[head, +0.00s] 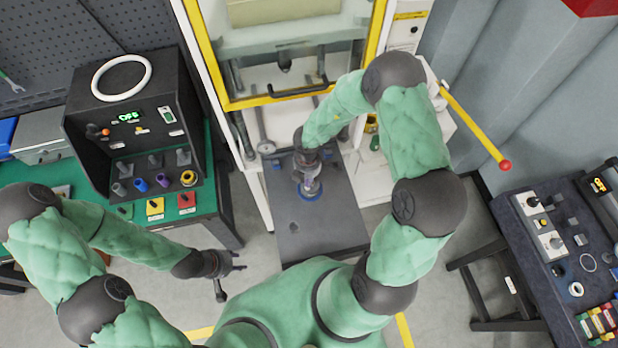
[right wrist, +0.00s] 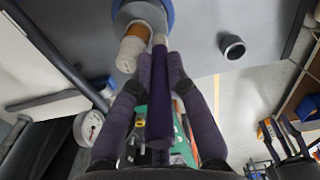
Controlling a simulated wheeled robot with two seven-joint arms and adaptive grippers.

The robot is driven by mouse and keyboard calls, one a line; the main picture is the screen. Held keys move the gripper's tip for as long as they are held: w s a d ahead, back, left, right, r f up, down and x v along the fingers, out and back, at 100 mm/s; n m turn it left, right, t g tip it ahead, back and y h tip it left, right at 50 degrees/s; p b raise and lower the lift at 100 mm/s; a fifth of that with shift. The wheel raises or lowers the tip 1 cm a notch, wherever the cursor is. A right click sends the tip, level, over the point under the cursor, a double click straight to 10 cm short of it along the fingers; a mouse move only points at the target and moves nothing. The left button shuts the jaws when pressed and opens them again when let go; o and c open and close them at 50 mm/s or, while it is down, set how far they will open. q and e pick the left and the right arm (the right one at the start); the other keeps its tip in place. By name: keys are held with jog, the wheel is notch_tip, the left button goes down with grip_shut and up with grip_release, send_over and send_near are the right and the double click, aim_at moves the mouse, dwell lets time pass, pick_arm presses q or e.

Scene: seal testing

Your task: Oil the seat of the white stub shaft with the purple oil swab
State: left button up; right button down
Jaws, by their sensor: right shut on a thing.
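The purple oil swab (right wrist: 160,105) is a thin purple rod in the right wrist view. My right gripper (right wrist: 160,72) is shut on it, with one finger on each side. The swab's far end reaches up beside a stubby shaft with a white end and an orange-tan band (right wrist: 132,48), apparently the white stub shaft. I cannot tell whether they touch. The shaft stands in a blue-rimmed mount. In the head view my right gripper (head: 310,184) is over the blue ring (head: 314,196) and hides most of the shaft. My left gripper (head: 232,282) is open and empty.
The dark grey plate (head: 330,238) around the ring is mostly clear. A yellow-framed cabinet (head: 290,95) stands behind it. A black test stand (head: 140,125) with several coloured parts is on the green bench at left. A dark table (head: 565,260) with parts is at right.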

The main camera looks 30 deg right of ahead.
jog(key=shift+w+p, duration=0.15)
jog(key=shift+p, duration=0.15)
dwell(0.4)
jog(key=shift+w+a, duration=0.1)
jog(key=shift+w+a, duration=0.25)
jog(key=shift+w, duration=0.2)
jog(key=shift+w+p, duration=0.1)
jog(key=shift+p, duration=0.25)
jog(key=shift+w, duration=0.35)
jog(key=shift+s, duration=0.35)
